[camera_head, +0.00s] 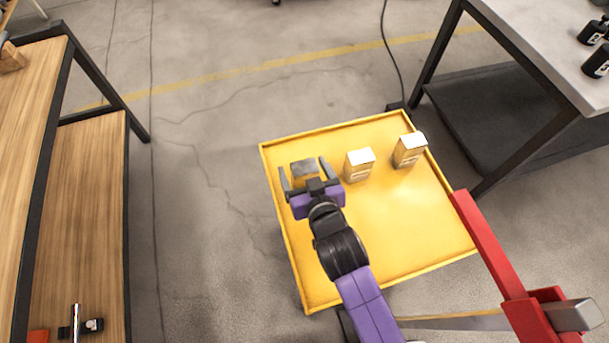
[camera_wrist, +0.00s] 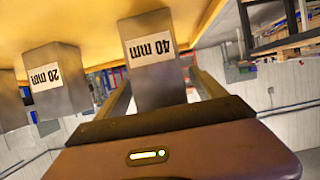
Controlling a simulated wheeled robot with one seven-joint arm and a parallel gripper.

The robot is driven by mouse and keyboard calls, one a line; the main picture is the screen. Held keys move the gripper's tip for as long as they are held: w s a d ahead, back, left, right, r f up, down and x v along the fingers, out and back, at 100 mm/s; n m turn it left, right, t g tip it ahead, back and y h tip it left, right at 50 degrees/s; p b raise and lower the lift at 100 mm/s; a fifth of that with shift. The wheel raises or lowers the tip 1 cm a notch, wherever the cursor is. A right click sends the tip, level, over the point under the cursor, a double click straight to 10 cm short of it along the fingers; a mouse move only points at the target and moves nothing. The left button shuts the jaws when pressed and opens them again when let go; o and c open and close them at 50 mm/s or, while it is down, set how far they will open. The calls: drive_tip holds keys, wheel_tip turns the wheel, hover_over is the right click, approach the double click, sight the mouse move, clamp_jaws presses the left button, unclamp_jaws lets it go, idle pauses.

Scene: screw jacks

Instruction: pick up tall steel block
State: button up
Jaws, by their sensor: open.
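A grey steel block labelled "40 mm" (camera_wrist: 155,60) stands on the yellow tray top; it appears upside down in the wrist view. In the head view this block (camera_head: 304,171) is at the tray's back left. It looks like the tall steel block. My gripper (camera_head: 304,166) is open, with one finger on either side of the block. In the wrist view the fingers (camera_wrist: 162,92) also flank it, and its near end is partly hidden by the gripper body. I cannot tell whether the fingers touch it.
A block labelled "20 mm" (camera_wrist: 55,80) stands beside it, seen also in the head view (camera_head: 359,166). Another block (camera_head: 409,151) stands near the tray's back right corner. The yellow tray (camera_head: 420,230) is clear toward the front. A grey workbench (camera_head: 530,40) is at right, wooden shelving (camera_head: 85,200) at left.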

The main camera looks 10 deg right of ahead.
drive_tip(key=shift+x, duration=1.05)
clamp_jaws()
drive_tip(key=shift+r, duration=0.15)
